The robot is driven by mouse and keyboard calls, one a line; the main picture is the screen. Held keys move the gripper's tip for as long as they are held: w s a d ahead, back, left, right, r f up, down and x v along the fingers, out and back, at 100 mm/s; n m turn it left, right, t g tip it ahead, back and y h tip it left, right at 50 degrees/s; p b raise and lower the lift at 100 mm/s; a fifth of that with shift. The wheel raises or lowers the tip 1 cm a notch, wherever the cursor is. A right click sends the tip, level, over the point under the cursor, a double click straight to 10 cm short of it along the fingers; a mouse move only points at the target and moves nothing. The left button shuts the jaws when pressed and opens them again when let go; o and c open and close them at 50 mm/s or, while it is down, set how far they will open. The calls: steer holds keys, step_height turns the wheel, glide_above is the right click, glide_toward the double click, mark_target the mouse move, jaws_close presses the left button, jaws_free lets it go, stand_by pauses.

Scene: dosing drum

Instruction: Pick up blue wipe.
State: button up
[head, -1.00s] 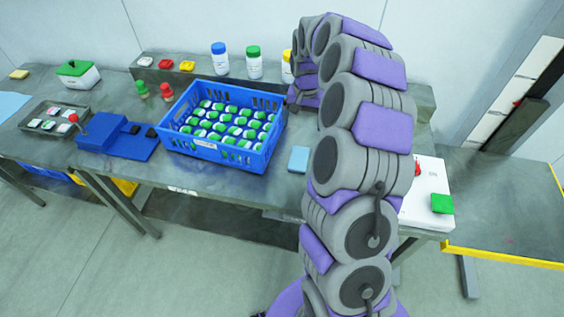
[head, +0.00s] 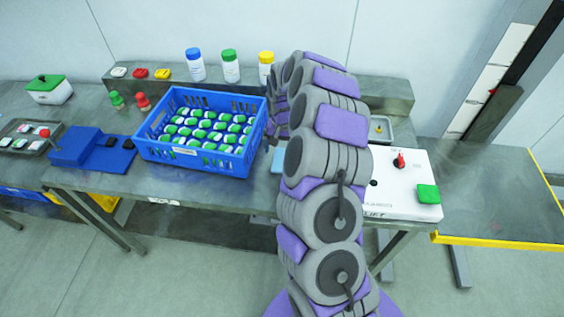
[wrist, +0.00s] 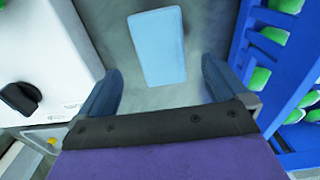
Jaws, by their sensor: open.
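The blue wipe (wrist: 157,46) is a light blue flat rectangle lying on the grey table. In the wrist view it lies ahead of my gripper (wrist: 160,88), between the lines of the two fingers and apart from them. My gripper is open and empty, with its dark blue fingertips pointing toward the wipe. In the head view a light blue edge of the wipe (head: 277,160) shows beside my arm; the arm hides the rest of it and my gripper's fingers.
A blue crate (head: 205,161) with several green-and-white items stands left of the wipe. A white control box (head: 412,207) with a black knob (wrist: 20,98) and a green button (head: 428,194) stands on the other side. Bottles (head: 230,66) stand on the back ledge.

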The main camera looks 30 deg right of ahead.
mark_target(282, 159)
step_height(282, 159, down, 5)
steer(key=shift+w+f+b, duration=0.1)
steer(key=shift+f+b, duration=0.05)
steer(key=shift+b, duration=0.7)
steer(key=c, duration=1.2)
steer(key=shift+r, duration=0.2)
step_height(282, 159, up, 10)
steer(key=p, duration=0.2)
steer(key=shift+f, duration=0.1)
